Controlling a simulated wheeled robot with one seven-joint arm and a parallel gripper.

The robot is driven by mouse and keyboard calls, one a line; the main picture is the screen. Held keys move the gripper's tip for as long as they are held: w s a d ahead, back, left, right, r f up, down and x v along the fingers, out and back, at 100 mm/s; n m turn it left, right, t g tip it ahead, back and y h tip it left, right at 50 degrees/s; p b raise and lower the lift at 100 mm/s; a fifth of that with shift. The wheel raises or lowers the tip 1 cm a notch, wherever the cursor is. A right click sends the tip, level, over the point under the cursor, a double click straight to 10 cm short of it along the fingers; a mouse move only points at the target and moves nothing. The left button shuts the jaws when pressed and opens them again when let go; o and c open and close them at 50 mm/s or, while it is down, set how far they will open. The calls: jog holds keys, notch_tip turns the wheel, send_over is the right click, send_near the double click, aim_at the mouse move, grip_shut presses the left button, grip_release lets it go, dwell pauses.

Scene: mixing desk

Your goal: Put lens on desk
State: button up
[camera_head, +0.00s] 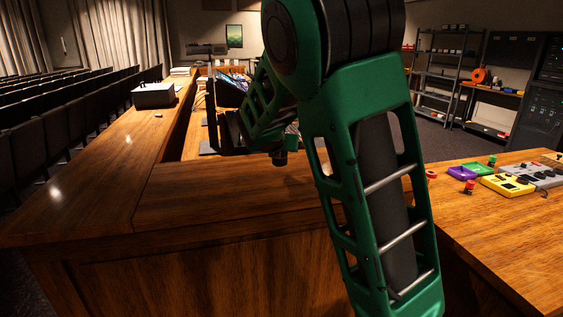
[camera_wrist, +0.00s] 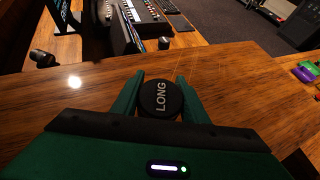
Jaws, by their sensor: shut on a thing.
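In the wrist view, my gripper (camera_wrist: 160,79) has its two green fingers closed on the sides of a round black lens (camera_wrist: 160,98). The lens has the white word LONG on the face turned to the camera. The wooden desk (camera_wrist: 235,65) lies below and around it. I cannot tell the exact gap between the lens and the desktop.
A mixing console (camera_wrist: 150,14) and a screen stand beyond the lens. A small dark object (camera_wrist: 42,59) sits at the left. A dark box (camera_head: 154,95) stands on the left ledge. Purple (camera_head: 462,173), green (camera_head: 479,168) and yellow (camera_head: 508,186) devices lie at the right. The near-left desktop is clear.

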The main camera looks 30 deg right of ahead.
jog(key=shift+w+d+f, duration=0.1)
jog(key=shift+d+f, duration=0.2)
jog(key=shift+d, duration=0.15)
jog(key=shift+f, duration=1.95)
jog(key=o, duration=1.3)
jog(key=shift+a, duration=0.1)
